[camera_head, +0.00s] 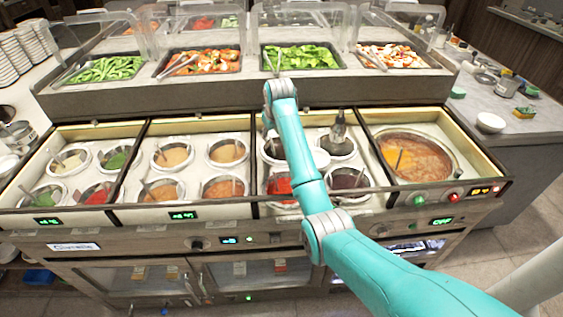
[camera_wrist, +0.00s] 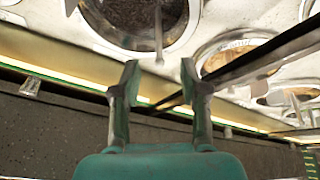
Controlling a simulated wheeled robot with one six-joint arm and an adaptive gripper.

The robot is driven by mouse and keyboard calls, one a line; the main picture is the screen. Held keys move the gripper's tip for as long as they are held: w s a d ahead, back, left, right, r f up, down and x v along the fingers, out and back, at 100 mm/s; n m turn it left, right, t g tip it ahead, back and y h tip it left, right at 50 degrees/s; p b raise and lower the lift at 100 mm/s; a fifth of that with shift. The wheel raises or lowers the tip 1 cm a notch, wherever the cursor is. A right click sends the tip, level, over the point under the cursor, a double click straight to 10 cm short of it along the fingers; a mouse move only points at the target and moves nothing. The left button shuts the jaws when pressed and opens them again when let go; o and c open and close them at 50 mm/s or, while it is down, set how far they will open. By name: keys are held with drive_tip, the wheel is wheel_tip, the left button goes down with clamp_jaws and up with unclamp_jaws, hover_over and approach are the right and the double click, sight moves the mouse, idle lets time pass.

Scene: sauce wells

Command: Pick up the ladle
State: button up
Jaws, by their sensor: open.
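A thin metal ladle handle (camera_wrist: 158,28) shows in the wrist view, over a round well of dark brown sauce (camera_wrist: 125,14). My gripper (camera_wrist: 158,76) is open, with its two fingers apart and nothing between them. The handle's lower end appears just beyond the fingertips, roughly in line with the gap. I cannot tell the exact distance. The ladle's bowl is not clear. In the head view my teal arm reaches over the third section of wells, and I cannot clearly make out the fingers there.
Several wells with utensils fill the counter, including a large soup pot (camera_head: 415,157) at right. A raised shelf (camera_head: 250,91) with food trays and clear guards stands behind. A dark divider (camera_wrist: 262,62) and another well (camera_wrist: 238,52) are right of my gripper in the wrist view.

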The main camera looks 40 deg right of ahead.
sight(272, 146)
drive_tip(key=shift+x, duration=2.25)
drive_tip(key=shift+s, duration=0.2)
clamp_jaws()
